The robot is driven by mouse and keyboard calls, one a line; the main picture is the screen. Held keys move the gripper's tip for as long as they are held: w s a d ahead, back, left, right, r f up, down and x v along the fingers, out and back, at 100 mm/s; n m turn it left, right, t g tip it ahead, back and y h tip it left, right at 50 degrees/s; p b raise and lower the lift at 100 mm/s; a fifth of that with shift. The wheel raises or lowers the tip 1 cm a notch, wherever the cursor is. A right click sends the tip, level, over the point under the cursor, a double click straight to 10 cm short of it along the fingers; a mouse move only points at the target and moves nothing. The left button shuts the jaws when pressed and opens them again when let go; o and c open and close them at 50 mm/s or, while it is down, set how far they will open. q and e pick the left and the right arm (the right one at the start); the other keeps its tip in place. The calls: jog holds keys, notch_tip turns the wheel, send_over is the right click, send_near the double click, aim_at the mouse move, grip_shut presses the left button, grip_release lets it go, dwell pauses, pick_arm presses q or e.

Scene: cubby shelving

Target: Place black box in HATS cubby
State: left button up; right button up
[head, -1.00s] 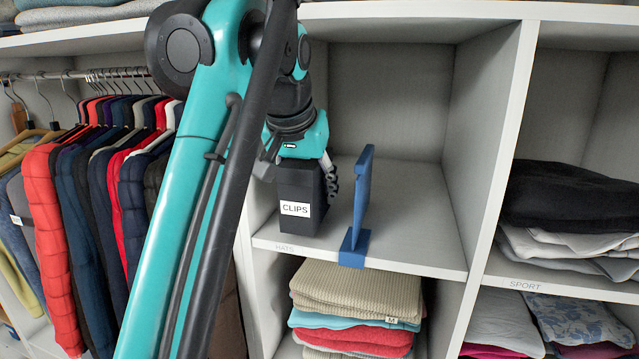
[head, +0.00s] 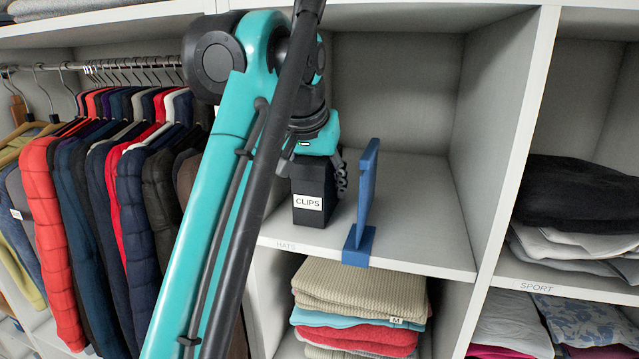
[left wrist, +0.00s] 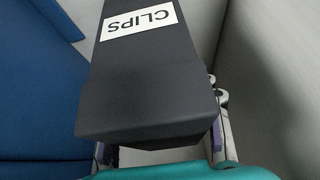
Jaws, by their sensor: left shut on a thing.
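The black box (head: 314,205) with a white CLIPS label is upright in the HATS cubby, left of a blue upright divider (head: 366,195). The HATS label (head: 286,246) is on the shelf's front edge below it. My left gripper (left wrist: 160,148) is shut on the box, with fingers on both sides of it. In the head view the gripper comes from above and is partly hidden behind my arm. The left wrist view shows the box (left wrist: 145,85) large, with its label upside down. I cannot tell whether the box's bottom touches the shelf.
The cubby floor (head: 420,215) right of the divider is empty. Folded sweaters (head: 360,300) fill the cubby below. Folded clothes (head: 575,195) lie in the SPORT cubby at right. Jackets (head: 130,210) hang at left. A white upright panel (head: 520,130) separates the cubbies.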

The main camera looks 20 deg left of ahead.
aim_at(314, 190)
pick_arm(q)
jog(key=o, duration=1.3)
jog(key=shift+w+f, duration=0.15)
jog(key=shift+w, duration=0.35)
jog(key=shift+s+r, duration=0.25)
jog(key=shift+s, duration=0.5)
jog(key=shift+w+r, duration=0.1)
jog(key=shift+r, duration=0.35)
jog(key=s, duration=0.1)
jog(key=s+b, duration=0.2)
jog(key=s, duration=0.1)
jog(key=shift+f, duration=0.3)
jog(key=s, duration=0.2)
jog(key=s+b, duration=0.1)
jog(key=s, duration=0.4)
jog(key=shift+s+a+r, duration=0.15)
jog(key=shift+s+r, duration=0.1)
jog(key=shift+s+b, duration=0.25)
jog(key=shift+b, duration=0.05)
pick_arm(e)
notch_tip(314, 190, down, 4)
jog(key=shift+r, duration=0.25)
pick_arm(q)
jog(key=shift+s, duration=0.2)
jog(key=shift+w, duration=0.15)
pick_arm(e)
jog(key=shift+f, duration=0.1)
